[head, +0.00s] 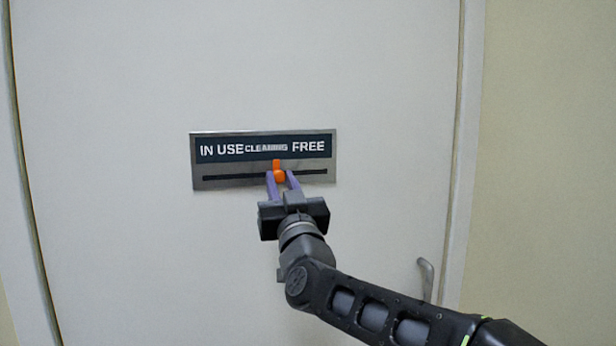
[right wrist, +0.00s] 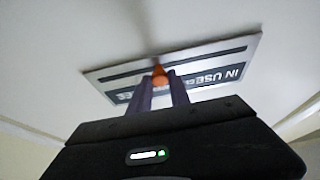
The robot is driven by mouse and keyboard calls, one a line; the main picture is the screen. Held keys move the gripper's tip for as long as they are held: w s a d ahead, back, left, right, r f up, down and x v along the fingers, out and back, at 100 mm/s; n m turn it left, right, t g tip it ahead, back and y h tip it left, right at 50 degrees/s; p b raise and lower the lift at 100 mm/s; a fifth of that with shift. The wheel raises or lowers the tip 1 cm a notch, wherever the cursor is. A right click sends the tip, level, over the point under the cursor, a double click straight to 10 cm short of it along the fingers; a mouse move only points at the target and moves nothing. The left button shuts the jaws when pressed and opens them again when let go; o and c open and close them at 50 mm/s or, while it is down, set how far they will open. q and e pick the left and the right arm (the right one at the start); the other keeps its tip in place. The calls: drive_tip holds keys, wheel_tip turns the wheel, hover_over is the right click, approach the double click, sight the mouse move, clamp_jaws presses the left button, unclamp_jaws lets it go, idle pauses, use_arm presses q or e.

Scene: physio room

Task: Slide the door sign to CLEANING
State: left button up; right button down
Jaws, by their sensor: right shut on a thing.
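The door sign (head: 263,138) is a silver plate on the white door with a dark strip reading IN USE, CLEANING and FREE from left to right. Below the words runs a dark slot with an orange slider (head: 277,166). The slider's pointer is under the right part of the word CLEANING, left of FREE. My right gripper (head: 280,178) is shut on the orange slider, with a purple finger at each side of it. In the right wrist view the orange knob (right wrist: 160,76) sits between the fingertips, and the sign (right wrist: 245,49) appears upside down. My left gripper is not in view.
The white door (head: 110,240) fills most of the head view. A metal door handle (head: 427,278) is at the lower right, close to my right arm. The door frame (head: 470,110) and a beige wall are on the right. The door around the sign is bare.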

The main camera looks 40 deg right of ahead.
drive_tip(key=shift+w+a+r, duration=0.1)
drive_tip(key=shift+w+a, duration=0.1)
drive_tip(key=shift+a, duration=0.25)
drive_tip(key=shift+w+a, duration=0.15)
drive_tip(key=shift+a, duration=0.3)
drive_tip(key=c, duration=1.2)
unclamp_jaws()
drive_tip(key=shift+c, duration=0.2)
drive_tip(key=b+v, duration=0.2)
drive_tip(key=v, duration=0.6)
